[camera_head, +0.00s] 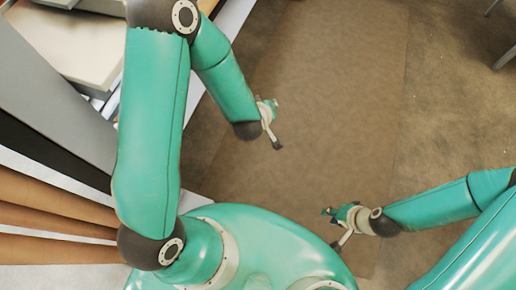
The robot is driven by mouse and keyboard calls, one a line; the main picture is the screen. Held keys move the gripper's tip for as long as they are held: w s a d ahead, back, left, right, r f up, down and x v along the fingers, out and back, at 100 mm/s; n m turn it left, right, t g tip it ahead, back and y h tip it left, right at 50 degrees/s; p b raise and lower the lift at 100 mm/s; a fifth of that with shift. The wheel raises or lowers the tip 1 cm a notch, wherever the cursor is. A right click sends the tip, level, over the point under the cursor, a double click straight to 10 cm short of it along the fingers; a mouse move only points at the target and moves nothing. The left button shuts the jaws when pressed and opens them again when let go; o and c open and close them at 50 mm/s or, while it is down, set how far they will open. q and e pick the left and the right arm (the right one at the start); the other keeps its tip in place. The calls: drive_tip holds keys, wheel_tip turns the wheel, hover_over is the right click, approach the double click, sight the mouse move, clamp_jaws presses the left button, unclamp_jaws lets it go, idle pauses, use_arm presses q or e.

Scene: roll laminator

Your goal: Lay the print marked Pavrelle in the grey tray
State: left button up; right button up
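I see no print marked Pavrelle and nothing I can make out as the grey tray. My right gripper (333,230) is at lower centre, above the brown floor mat, its fingers spread with nothing between them. My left gripper (276,124) is higher up, left of the right one, also above the mat. Its fingers look spread and I see nothing held. My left arm covers part of the left side of the view.
A flat grey surface (45,88) with a black band (50,150) lies at left. Below it are several brown strips (50,222). A cream block (75,42) sits at top left. The brown mat (320,90) is bare. Metal legs (503,58) stand at top right.

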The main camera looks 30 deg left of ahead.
use_arm(q)
drive_tip(key=s+d+f+m+g+h, duration=0.2)
drive_tip(key=s+f, duration=0.4)
drive_tip(key=s, duration=0.3)
drive_tip(key=s+d+f+m+g+h, duration=0.3)
drive_tip(key=s+f+m+g, duration=0.3)
drive_tip(key=s, duration=0.4)
drive_tip(key=shift+d, duration=0.6)
